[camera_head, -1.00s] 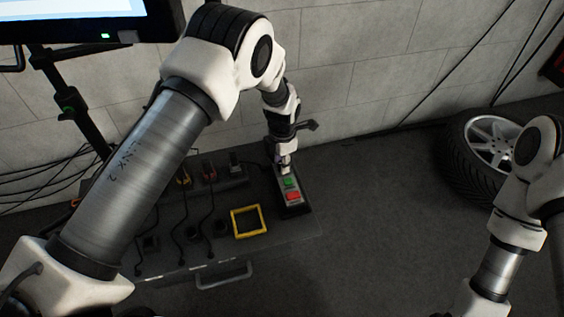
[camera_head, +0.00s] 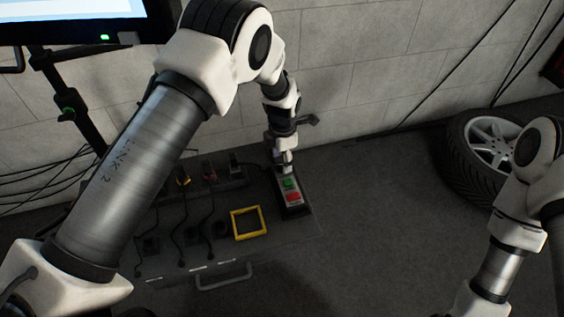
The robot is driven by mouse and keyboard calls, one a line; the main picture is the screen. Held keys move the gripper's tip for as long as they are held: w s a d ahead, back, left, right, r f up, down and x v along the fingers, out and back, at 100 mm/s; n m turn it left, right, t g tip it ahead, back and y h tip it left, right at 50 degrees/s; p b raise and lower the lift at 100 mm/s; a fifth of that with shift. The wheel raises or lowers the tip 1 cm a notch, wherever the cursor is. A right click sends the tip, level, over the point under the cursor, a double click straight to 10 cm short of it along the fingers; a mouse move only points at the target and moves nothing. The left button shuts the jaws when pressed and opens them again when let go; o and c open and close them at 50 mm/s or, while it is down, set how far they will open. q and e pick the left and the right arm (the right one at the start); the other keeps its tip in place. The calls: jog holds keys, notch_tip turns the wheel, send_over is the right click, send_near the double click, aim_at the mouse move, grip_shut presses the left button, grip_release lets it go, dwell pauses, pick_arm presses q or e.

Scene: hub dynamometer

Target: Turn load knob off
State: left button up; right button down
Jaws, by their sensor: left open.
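A control box (camera_head: 294,207) with a green button (camera_head: 290,184) and a red button (camera_head: 293,197) sits at the right end of the dark bench top. My left gripper (camera_head: 283,165) is over the far end of this box, just behind the green button, pointing down. It is open, though its fingers are small and partly hidden by its own wrist. The load knob cannot be made out; the far end of the box is covered by the gripper. My right arm shows at the right edge, but its gripper is out of view.
A yellow square frame (camera_head: 248,223) lies left of the control box. Several cables and connectors (camera_head: 184,178) run across the bench (camera_head: 215,252). A monitor (camera_head: 75,18) stands at upper left. A wheel with a tyre (camera_head: 478,150) stands at right. The floor between is clear.

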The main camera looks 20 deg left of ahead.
pick_arm(q)
notch_tip(320, 180, up, 10)
jog(key=shift+s+d+f, duration=0.1)
jog(key=shift+s, duration=0.05)
dwell(0.4)
